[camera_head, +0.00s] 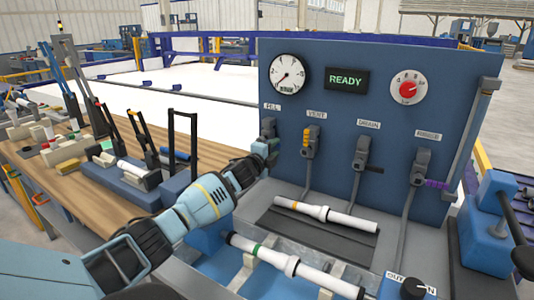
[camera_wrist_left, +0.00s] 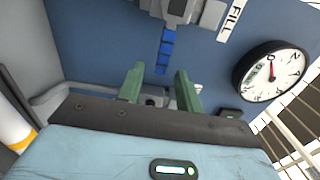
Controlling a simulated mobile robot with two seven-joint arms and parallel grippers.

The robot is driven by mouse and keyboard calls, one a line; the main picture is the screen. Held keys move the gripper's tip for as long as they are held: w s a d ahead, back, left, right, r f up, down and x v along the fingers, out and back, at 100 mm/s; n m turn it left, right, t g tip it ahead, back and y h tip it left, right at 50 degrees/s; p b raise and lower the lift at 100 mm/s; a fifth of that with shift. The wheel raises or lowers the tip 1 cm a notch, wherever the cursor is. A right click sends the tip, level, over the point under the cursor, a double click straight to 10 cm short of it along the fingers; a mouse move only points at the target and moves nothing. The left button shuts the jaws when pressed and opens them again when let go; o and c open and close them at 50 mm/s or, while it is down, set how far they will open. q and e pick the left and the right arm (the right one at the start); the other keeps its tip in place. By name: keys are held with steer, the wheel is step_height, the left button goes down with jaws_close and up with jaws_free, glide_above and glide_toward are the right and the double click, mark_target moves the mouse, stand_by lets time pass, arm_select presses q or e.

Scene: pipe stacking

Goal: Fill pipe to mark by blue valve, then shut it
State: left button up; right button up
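The blue panel carries the FILL valve (camera_head: 268,130) at its left. In the left wrist view its blue handle (camera_wrist_left: 166,52) points down toward my fingers. My left gripper (camera_head: 262,153) is up at this valve; in the wrist view its green fingers (camera_wrist_left: 160,86) stand apart. The handle's end lies between or just beyond the fingertips; contact cannot be told. The white gauge (camera_head: 289,74) also shows in the wrist view (camera_wrist_left: 271,75); its mark is too small to read. A white pipe with a green band (camera_head: 290,262) lies in the front cradle. My right gripper is not seen.
A vent valve with yellow handle (camera_head: 309,140), a drain valve (camera_head: 362,153) and a purple-handled valve (camera_head: 422,167) sit to the right. Another white pipe (camera_head: 325,213) lies on the dark tray. The display (camera_head: 347,79) reads READY. A blue vise (camera_head: 490,230) stands right.

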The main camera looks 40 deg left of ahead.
arm_select(q)
steer(key=v, duration=0.4)
steer(key=shift+s+f, duration=0.1)
stand_by(0.8)
